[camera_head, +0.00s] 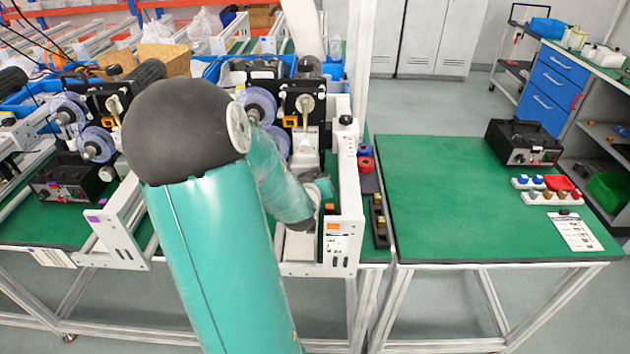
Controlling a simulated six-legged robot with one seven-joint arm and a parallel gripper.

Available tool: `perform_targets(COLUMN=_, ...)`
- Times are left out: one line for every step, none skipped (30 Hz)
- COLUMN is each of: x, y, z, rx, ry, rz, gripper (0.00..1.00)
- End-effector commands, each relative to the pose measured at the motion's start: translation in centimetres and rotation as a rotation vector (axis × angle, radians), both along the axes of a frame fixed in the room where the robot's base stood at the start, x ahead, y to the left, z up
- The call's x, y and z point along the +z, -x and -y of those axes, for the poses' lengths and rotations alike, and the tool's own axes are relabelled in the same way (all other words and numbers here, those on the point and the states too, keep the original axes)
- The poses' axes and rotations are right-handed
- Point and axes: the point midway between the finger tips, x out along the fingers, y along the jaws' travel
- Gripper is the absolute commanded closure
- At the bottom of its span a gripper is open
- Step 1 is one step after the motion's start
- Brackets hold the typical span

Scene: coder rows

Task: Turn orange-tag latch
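The coder machine with an orange tag (333,227) on its white side panel stands just beyond my arm, at the middle of the view. A pale knob-like lever (305,104) shows on its black upper plate, with an orange square piece (290,122) beside it; I cannot tell for sure that this lever is the latch. My teal arm reaches over the front of this machine, and its far links bend down inside the white frame. My arm covers much of the machine's left and lower parts. My gripper's fingers do not show.
A similar machine with a purple tag (93,218) stands on the left. To the right, a green-topped table (440,200) is mostly clear, with a black control box (523,143) and small coloured parts at its right side. Red and blue rolls (365,158) lie by its left edge.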

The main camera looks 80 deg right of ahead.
Motion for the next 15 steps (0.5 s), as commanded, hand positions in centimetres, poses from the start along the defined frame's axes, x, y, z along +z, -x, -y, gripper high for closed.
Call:
perform_targets(x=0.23, y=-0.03, z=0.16, rx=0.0, ry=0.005, rz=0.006, gripper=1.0)
perform_targets(x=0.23, y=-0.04, z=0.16, rx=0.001, ry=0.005, rz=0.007, gripper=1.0)
perform_targets(x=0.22, y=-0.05, z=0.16, rx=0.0, ry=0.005, rz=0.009, gripper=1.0)
perform_targets(x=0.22, y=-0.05, z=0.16, rx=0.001, ry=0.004, rz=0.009, gripper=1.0)
perform_targets(x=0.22, y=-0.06, z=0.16, rx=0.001, ry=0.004, rz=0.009, gripper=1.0)
perform_targets(x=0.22, y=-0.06, z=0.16, rx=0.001, ry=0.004, rz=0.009, gripper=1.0)
perform_targets(x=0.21, y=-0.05, z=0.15, rx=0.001, ry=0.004, rz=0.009, gripper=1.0)
perform_targets(x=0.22, y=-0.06, z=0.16, rx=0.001, ry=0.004, rz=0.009, gripper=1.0)
perform_targets(x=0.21, y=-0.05, z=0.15, rx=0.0, ry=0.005, rz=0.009, gripper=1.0)
perform_targets(x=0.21, y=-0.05, z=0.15, rx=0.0, ry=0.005, rz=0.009, gripper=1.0)
perform_targets(x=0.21, y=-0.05, z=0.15, rx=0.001, ry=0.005, rz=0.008, gripper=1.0)
perform_targets(x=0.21, y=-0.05, z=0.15, rx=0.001, ry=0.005, rz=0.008, gripper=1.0)
perform_targets(x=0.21, y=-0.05, z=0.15, rx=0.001, ry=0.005, rz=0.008, gripper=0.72)
perform_targets(x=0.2, y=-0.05, z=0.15, rx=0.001, ry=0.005, rz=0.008, gripper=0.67)
perform_targets(x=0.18, y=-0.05, z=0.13, rx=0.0, ry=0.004, rz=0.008, gripper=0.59)
